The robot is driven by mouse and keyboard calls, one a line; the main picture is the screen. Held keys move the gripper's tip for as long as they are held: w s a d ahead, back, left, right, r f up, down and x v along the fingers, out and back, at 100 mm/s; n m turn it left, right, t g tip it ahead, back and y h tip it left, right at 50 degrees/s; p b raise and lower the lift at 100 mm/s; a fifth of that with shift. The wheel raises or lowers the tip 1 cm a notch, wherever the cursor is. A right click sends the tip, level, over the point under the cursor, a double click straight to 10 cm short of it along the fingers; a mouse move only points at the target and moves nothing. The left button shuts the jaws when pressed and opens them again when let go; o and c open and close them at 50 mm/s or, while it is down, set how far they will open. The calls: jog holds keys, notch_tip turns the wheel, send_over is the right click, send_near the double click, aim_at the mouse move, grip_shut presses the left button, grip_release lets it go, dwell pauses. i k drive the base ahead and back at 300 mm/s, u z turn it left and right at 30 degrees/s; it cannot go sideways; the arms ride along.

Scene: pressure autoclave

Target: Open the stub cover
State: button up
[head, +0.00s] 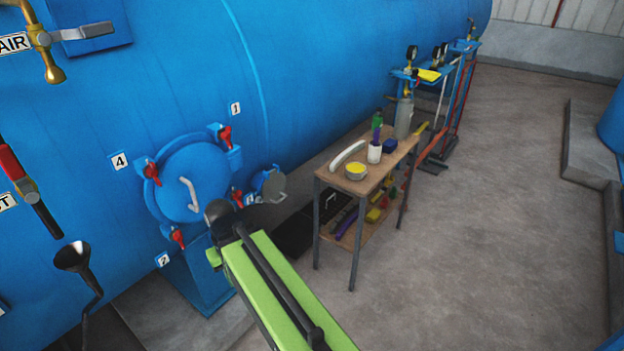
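The round blue cover (187,186) is on the side of the blue autoclave (190,80) at the left and looks shut. It has a pale curved handle (191,193). Several red-handled clamps sit around its rim, at the top right (225,137), left (152,174), bottom (178,238) and lower right (237,197). Number labels stand beside them. My green arm reaches up from the bottom. Its dark end, with my gripper (217,212), appears in front of the cover's lower right edge. The fingers cannot be made out, and contact with the cover cannot be judged.
A smaller round fitting (270,185) is right of the cover. A wooden table (328,178) with a cup, a tin and tools stands further right. A black funnel (73,257) and a red-handled valve (18,172) are at the left. The floor (490,220) at right is clear.

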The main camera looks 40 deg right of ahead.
aim_at(272, 189)
jog(key=z, duration=1.2)
jog(key=i, duration=0.35)
jog(key=u, duration=1.85)
jog(key=k, duration=0.95)
jog(key=i, duration=0.95)
jog(key=u, duration=0.05)
